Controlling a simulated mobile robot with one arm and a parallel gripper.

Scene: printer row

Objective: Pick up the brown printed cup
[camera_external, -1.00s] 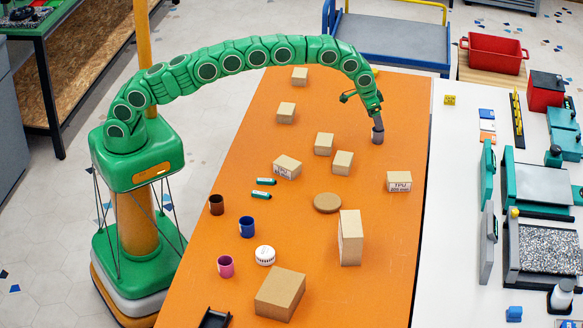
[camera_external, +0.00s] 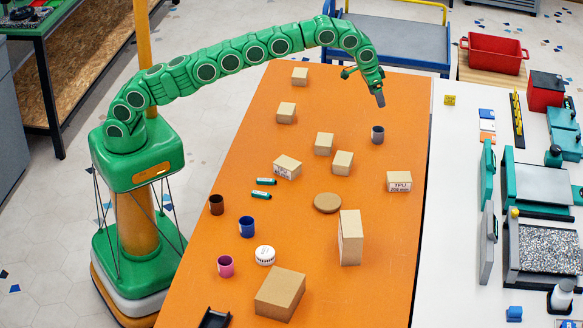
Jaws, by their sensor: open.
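The brown printed cup (camera_external: 216,205) stands upright on the orange table (camera_external: 190,290), near its left edge and close to my base. My gripper (camera_external: 380,98) is open and empty, well away from the brown cup, over the far right part of the table. The finger opening is too small to make out clearly.
A blue cup (camera_external: 247,227), a pink cup (camera_external: 225,266) and a white round tub (camera_external: 265,255) stand near the brown cup. Green tubes (camera_external: 264,181) lie behind it. Several cardboard boxes (camera_external: 350,238) and a brown disc (camera_external: 327,203) are spread across the table.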

